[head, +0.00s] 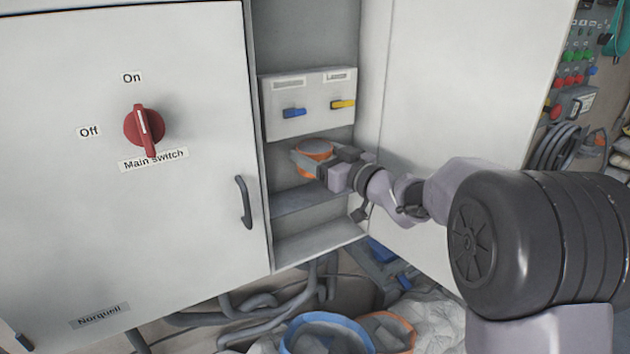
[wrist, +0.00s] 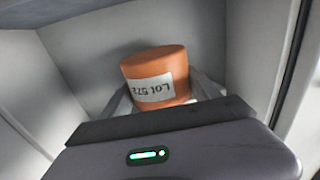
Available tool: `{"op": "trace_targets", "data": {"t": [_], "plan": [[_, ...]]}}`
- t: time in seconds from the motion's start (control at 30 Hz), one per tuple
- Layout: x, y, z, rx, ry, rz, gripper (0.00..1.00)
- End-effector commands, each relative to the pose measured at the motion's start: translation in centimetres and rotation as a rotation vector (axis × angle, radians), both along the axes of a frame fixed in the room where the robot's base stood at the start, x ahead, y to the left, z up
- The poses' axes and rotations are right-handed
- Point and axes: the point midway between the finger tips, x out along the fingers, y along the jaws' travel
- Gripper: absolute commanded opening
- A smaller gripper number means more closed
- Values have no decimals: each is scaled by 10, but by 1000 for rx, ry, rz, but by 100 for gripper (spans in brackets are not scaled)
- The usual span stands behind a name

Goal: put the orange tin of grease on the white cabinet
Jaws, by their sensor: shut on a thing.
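The orange tin of grease (head: 317,148) is inside the open recess of the white cabinet (head: 60,190). In the wrist view the tin (wrist: 155,68) has a plain orange end and a white label with lettering that reads upside down. My gripper (head: 313,163) is shut on the tin, with a finger on either side of it. The fingers (wrist: 160,98) partly cover its lower sides in the wrist view. The tin appears above a grey shelf (head: 300,199); I cannot tell whether it touches it.
A switch panel (head: 309,104) with blue and yellow handles sits just above the tin. A closed door with a red main switch (head: 145,128) is at left. Pipes (head: 270,300) and a blue-rimmed bucket (head: 327,335) are below. A control panel (head: 580,70) stands at far right.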

Motion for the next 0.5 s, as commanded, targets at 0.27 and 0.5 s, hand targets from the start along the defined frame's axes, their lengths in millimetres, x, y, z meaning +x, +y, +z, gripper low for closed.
{"op": "trace_targets", "data": {"t": [0.27,0.5], "plan": [[0,-1,-40,1,1,-1,8],[3,1,-61,1,-1,-2,8]]}}
